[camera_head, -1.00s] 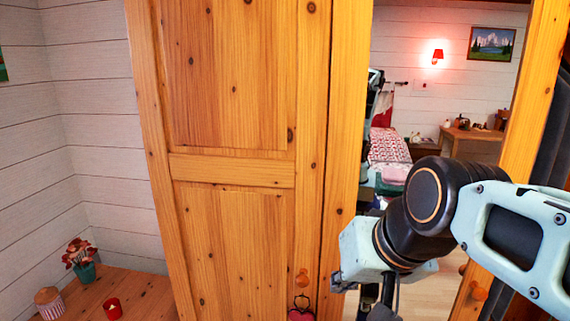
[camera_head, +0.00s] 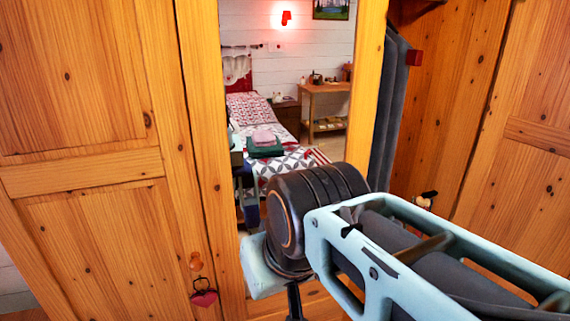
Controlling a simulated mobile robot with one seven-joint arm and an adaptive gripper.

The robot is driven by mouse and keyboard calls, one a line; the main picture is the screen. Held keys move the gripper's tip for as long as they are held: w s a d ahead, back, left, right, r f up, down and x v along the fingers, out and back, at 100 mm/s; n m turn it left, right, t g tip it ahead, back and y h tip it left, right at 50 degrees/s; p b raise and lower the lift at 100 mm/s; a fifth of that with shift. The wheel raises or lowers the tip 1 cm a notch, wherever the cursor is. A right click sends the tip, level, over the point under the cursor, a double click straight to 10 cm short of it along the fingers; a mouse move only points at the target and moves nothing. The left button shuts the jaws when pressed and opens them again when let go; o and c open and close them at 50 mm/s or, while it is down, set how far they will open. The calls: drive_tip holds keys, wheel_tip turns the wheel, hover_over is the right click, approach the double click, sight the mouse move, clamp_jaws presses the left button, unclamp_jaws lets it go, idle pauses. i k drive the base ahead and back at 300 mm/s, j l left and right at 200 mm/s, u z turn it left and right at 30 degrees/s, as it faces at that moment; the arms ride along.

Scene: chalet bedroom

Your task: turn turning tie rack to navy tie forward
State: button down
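No tie rack and no navy tie can be made out in the head view. Dark grey hanging cloth (camera_head: 388,115) shows in the open part of the wardrobe, just right of the mirror panel. Whether it includes ties I cannot tell. A small red block (camera_head: 415,57) sits beside its top. My gripper (camera_head: 293,302) points down at the bottom centre, in front of the mirror panel. Only a thin dark part of it shows below my pale wrist, and its fingertips are cut off or hidden.
A tall mirror panel (camera_head: 238,60) in a wooden frame reflects a bed, a desk and a red lamp. Another pine door (camera_head: 525,190) stands right.

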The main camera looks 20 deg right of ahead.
sight(426, 204)
drive_tip(key=z, duration=1.15)
drive_tip(key=i+l+z, duration=0.35)
drive_tip(key=z, duration=0.2)
drive_tip(key=l, duration=0.1)
